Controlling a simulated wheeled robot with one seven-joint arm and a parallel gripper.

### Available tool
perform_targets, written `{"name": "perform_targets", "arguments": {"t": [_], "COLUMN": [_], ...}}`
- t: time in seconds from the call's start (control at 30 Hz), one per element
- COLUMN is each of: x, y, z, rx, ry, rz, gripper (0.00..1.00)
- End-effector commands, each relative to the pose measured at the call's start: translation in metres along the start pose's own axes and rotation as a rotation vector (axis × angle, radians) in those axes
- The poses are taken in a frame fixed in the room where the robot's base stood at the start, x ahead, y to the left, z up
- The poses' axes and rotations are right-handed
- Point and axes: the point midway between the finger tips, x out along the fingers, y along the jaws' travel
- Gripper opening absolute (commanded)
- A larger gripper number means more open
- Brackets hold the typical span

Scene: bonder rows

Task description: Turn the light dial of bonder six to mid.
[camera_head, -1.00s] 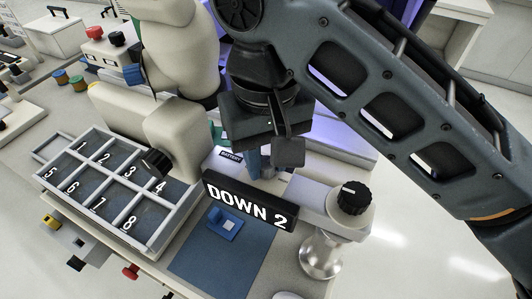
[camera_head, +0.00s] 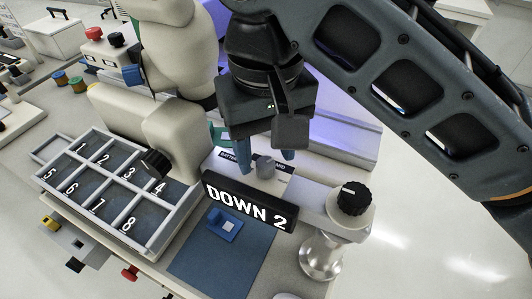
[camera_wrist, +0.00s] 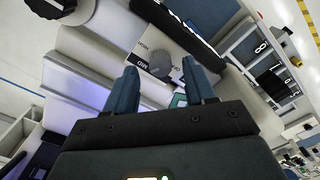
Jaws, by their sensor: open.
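A small grey dial (camera_head: 265,167) stands on a pale labelled plate behind the black "DOWN 2" display (camera_head: 249,201). In the wrist view the dial (camera_wrist: 160,63) has printed words around it, with "MID" readable. Its pointer setting is too unclear to tell. My gripper (camera_head: 266,156) is open above the dial, its blue fingertips apart on either side of it. In the wrist view my gripper (camera_wrist: 160,72) also shows the dial between the fingertips, and nothing is held. Which bonder this is, I cannot tell.
A black knob (camera_head: 353,197) sits on an arm to the right, over a silver post (camera_head: 321,255). A numbered tray (camera_head: 108,215) lies at left, beside the cream machine body (camera_head: 172,135). A blue mat (camera_head: 205,265) lies in front of the display.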

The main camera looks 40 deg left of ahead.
Motion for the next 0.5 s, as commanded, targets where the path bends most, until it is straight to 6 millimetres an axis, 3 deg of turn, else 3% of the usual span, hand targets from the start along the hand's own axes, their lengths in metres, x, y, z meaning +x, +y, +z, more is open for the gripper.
{"name": "perform_targets", "arguments": {"t": [0.23,0.5], "x": [-0.040,-0.058], "y": [0.001,0.000], "z": [-0.001,0.000], "rx": [0.000,0.001], "ry": [0.002,0.000], "rz": [0.003,0.000], "gripper": [0.54,0.54]}}
